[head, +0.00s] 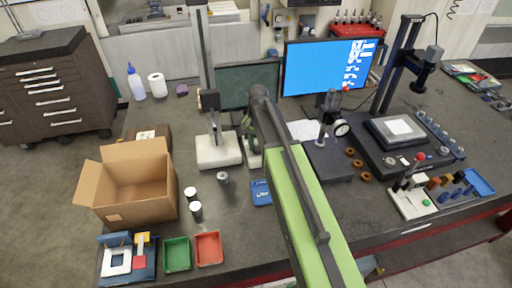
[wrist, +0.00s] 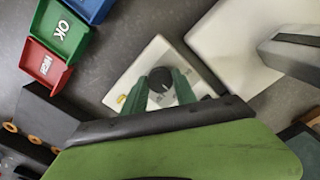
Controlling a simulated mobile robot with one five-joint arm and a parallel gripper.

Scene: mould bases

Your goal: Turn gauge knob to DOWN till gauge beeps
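The black round knob (wrist: 160,80) stands on the white top of a small box (wrist: 134,77) in the wrist view. Small marks by the knob are too blurred to read, so its setting is unclear. A yellow button (wrist: 122,98) is on the same box. My gripper (wrist: 160,75) has its two green fingers on either side of the knob, the tips at its edges. Whether they touch it I cannot tell. In the head view my gripper (head: 248,130) is over the box (head: 253,158), and my arm hides the knob.
A white-based stand (head: 218,151) is close to the box's left. A blue tray (head: 261,192) lies in front; the wrist view also shows a green OK tray (wrist: 60,30) and a red tray (wrist: 43,65).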

